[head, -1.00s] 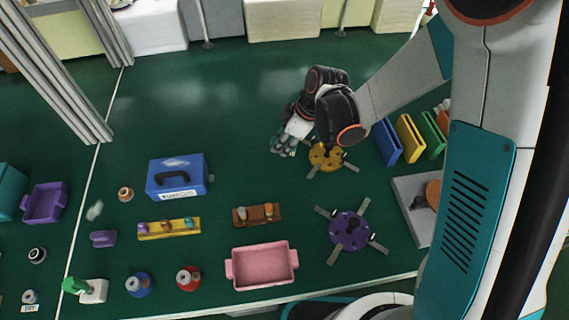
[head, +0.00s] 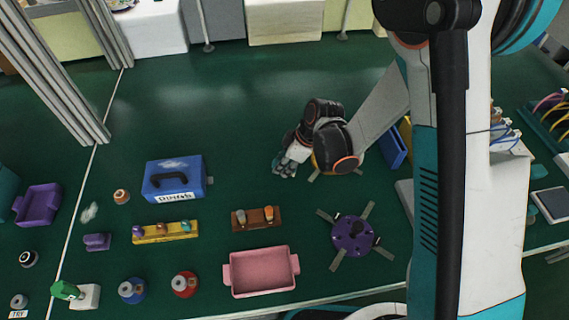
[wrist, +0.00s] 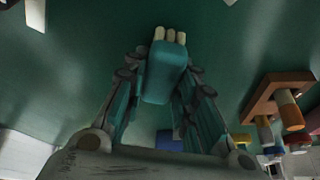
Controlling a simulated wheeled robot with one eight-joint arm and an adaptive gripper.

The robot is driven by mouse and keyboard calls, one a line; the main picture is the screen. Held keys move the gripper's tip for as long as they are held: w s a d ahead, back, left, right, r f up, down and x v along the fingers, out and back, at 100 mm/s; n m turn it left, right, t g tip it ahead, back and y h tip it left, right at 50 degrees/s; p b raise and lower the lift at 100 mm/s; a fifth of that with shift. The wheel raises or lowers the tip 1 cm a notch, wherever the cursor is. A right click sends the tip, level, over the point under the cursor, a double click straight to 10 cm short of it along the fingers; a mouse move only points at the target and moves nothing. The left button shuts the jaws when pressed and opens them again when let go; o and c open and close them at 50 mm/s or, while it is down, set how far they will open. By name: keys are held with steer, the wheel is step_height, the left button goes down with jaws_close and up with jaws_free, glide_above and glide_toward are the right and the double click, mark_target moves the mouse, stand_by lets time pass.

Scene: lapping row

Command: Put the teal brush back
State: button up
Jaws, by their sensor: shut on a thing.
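My gripper (wrist: 160,85) is shut on the teal brush (wrist: 163,80), a teal block with several cream bristle tufts at its end. In the head view my gripper (head: 285,166) is above the green bench, behind the brown rack. The brush is hard to make out there, mostly hidden by the fingers. The brown rack (head: 247,226) holds a grey and an orange piece; it shows at the right of the wrist view (wrist: 262,98). A yellow rack (head: 150,238) holds a purple, an orange and a teal piece.
A blue case (head: 155,192), pink tray (head: 262,291), purple disc with arms (head: 352,243) and blue and red pots (head: 184,285) stand around. A gold disc (head: 325,165) is partly behind my arm. Upright blue plates (head: 391,148) stand right. The bench's back middle is clear.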

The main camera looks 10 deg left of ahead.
steer(key=shift+f, duration=0.15)
steer(key=o, duration=1)
steer(key=p+v, duration=0.4)
steer(key=v, duration=0.8)
steer(key=shift+r, duration=0.3)
